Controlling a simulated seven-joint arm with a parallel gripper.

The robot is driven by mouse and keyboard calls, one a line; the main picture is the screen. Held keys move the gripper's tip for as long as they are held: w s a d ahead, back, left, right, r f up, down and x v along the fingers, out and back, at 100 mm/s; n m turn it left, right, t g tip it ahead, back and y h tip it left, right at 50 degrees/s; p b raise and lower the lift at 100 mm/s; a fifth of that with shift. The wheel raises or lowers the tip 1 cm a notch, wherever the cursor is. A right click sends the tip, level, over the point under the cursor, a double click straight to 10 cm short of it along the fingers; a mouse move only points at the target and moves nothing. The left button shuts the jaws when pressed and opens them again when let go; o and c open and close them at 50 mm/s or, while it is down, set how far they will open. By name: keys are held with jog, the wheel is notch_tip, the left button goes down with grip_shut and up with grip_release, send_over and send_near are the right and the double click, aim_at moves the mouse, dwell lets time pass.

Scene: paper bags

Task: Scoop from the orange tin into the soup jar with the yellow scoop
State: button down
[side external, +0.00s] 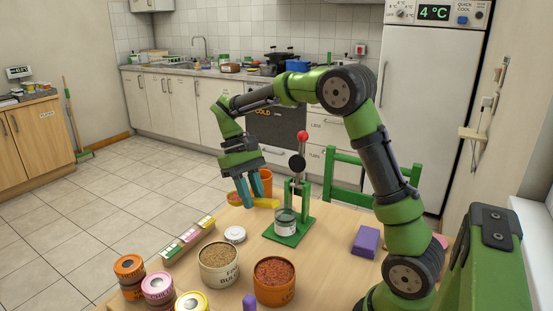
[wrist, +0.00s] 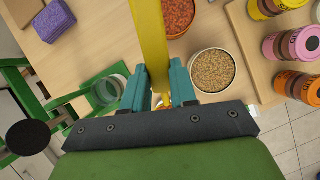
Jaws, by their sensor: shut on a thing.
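My gripper (side external: 249,200) is shut on the handle of the yellow scoop (side external: 266,203), in the air beyond the soup jar. The scoop's bowl, left of the fingers, seems to hold reddish stuff. In the wrist view the yellow handle (wrist: 150,45) runs up between my teal fingers (wrist: 158,88); the bowl is mostly hidden. The orange tin (side external: 275,294), full of red-orange grains, stands at the table's front and also shows in the wrist view (wrist: 180,35). The glass soup jar (side external: 286,226), with a pale label, stands open on a green stand, left of my fingers in the wrist view (wrist: 104,92).
A cream tin (side external: 219,276) of tan grains stands beside the orange tin. The green stand (side external: 290,236) has an upright post with a red knob. Stacked small tins (side external: 130,268), a white lid (side external: 235,234) and a purple block (side external: 366,241) are also on the table.

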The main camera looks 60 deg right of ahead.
jog(key=d+f+m+t+y, duration=0.3)
jog(key=d+m+t, duration=0.4)
jog(key=m, duration=0.6)
jog(key=t, duration=0.2)
jog(key=shift+w+f+t+y, duration=0.25)
jog(key=shift+w+t+y, duration=0.15)
jog(key=shift+s+d, duration=0.1)
jog(key=shift+s+f+n+t, duration=0.1)
jog(key=shift+s+n+t, duration=0.2)
jog(key=shift+t, duration=0.6)
jog(key=shift+s+n+t, duration=0.1)
jog(key=shift+s+t, duration=0.25)
jog(key=shift+t, duration=0.55)
